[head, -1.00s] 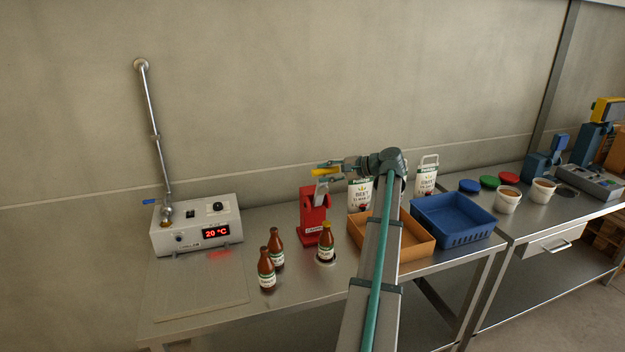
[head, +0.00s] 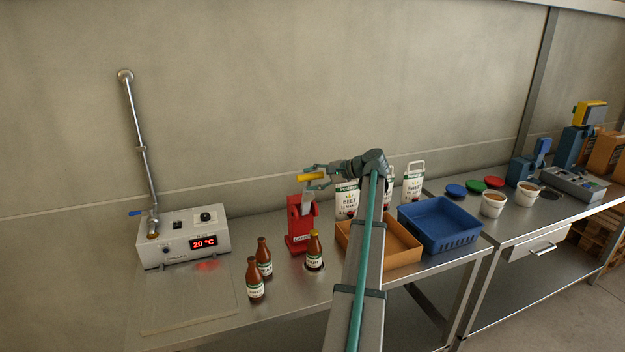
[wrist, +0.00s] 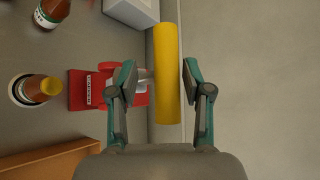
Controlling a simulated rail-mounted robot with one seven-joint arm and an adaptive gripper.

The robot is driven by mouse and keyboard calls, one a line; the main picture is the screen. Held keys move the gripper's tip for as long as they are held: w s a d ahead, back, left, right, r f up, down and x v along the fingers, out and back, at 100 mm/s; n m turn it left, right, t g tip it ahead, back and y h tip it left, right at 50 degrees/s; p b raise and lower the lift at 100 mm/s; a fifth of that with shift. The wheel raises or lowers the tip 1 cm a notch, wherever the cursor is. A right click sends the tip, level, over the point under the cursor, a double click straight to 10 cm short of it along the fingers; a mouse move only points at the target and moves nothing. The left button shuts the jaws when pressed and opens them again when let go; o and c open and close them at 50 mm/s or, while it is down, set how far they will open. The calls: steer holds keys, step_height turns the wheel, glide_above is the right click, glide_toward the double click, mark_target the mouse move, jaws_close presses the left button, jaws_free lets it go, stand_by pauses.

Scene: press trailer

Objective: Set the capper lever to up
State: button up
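The capper (head: 300,228) is a red stand on the steel table. Its metal lever arm rises from the top and carries a yellow handle (head: 313,176), held up above the body. My gripper (head: 308,178) reaches in from the right at the handle. In the wrist view the yellow handle (wrist: 167,75) runs lengthwise between the two fingers of my gripper (wrist: 160,88). A gap shows on the left of the handle; the right finger is close to it, and contact cannot be told. A yellow-capped bottle (head: 314,252) stands in front of the capper.
Two brown bottles (head: 256,280) stand to the left, and a white heater box (head: 183,238) is farther left. An orange tray (head: 390,255) and a blue crate (head: 440,225) stand right of the capper, near white cartons (head: 413,183). The wall is behind.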

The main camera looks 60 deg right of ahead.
steer(key=shift+a+r, duration=0.1)
steer(key=shift+a, duration=0.05)
steer(key=v, duration=1.2)
